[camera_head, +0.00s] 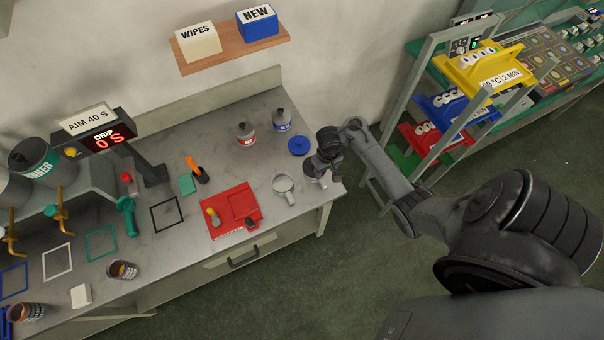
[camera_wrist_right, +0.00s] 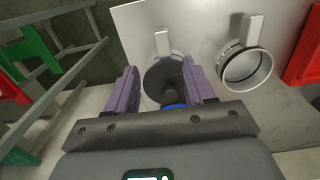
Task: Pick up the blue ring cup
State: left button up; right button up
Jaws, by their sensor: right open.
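Two pale handled cups stand at the right end of the bench. The nearer-left cup (camera_head: 281,184) is fully visible; in the wrist view it (camera_wrist_right: 226,72) shows a dark ring around its mouth. The other cup (camera_head: 310,180) is partly hidden under my right gripper (camera_head: 319,166). In the wrist view this cup (camera_wrist_right: 162,44) lies beyond the two purple fingers, its handle pointing up in the picture. A dark round piece with a knob and a blue patch lies between the fingers and covers much of it. I cannot make out its ring colour. My right gripper is open. My left gripper is out of view.
A red tray (camera_head: 226,222) lies to the left. A rack (camera_head: 425,75) with coloured trays stands right of the bench.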

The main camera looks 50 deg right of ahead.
aim_at(322, 180)
jog(key=f+b, duration=0.1)
jog(key=f, duration=0.1)
jog(key=w+f+b, duration=0.1)
jog(key=f+b, duration=0.1)
jog(key=shift+f, duration=0.4)
jog(key=shift+a+f+b, duration=0.1)
jog(key=shift+f+b, duration=0.45)
jog(key=shift+f, duration=0.15)
notch_tip(322, 180, down, 4)
jog(key=shift+s+f+b, duration=0.1)
jog(key=shift+s+b, duration=0.05)
jog(key=shift+b, duration=1.05)
jog(key=shift+c, duration=1.1)
grip_shut()
